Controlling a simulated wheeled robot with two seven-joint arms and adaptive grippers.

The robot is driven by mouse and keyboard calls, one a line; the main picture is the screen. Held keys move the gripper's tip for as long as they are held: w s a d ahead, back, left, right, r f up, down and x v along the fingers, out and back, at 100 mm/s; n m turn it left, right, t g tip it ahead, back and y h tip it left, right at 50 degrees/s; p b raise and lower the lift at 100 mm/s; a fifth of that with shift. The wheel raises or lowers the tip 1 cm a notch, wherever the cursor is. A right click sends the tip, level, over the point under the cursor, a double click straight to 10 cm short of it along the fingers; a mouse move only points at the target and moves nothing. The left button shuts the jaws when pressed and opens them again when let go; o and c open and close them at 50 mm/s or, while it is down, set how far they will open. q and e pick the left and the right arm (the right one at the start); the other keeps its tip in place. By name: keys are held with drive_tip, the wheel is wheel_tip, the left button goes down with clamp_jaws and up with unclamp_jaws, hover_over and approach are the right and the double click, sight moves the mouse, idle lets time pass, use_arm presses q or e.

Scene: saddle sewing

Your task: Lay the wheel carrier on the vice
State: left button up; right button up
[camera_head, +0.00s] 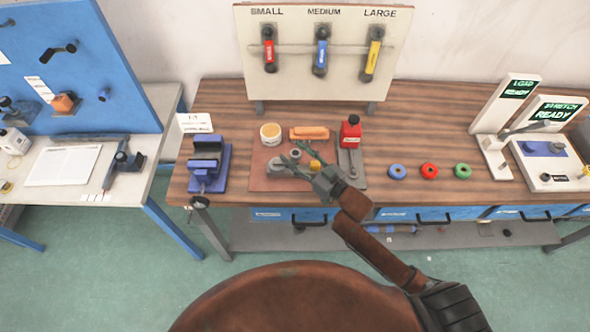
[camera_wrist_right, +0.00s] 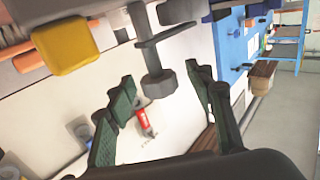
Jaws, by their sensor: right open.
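The blue vice (camera_head: 207,168) stands near the bench's left end, its jaws empty. A grey upright post with a hexagonal head (camera_wrist_right: 158,85) and a flat plate partway along it seems to be the wheel carrier. In the head view it is too small to pick out surely among the grey parts on the brown mat (camera_head: 262,182). My right gripper (camera_head: 292,163) is open over the mat. In the wrist view, which is nearly upside down, its fingers (camera_wrist_right: 160,95) are spread on either side of the hexagonal head, without visible contact. My left gripper is out of view.
A yellow block (camera_wrist_right: 65,45) is close beside the post. Red, blue and yellow handles hang on the back board (camera_head: 292,80). Bench left of the mat is narrow.

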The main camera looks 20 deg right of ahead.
drive_tip(key=shift+w, duration=0.1)
drive_tip(key=c, duration=1.3)
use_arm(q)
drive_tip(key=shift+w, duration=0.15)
use_arm(e)
clamp_jaws()
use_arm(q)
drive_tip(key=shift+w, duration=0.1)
use_arm(e)
drive_tip(key=shift+a+r, duration=0.1)
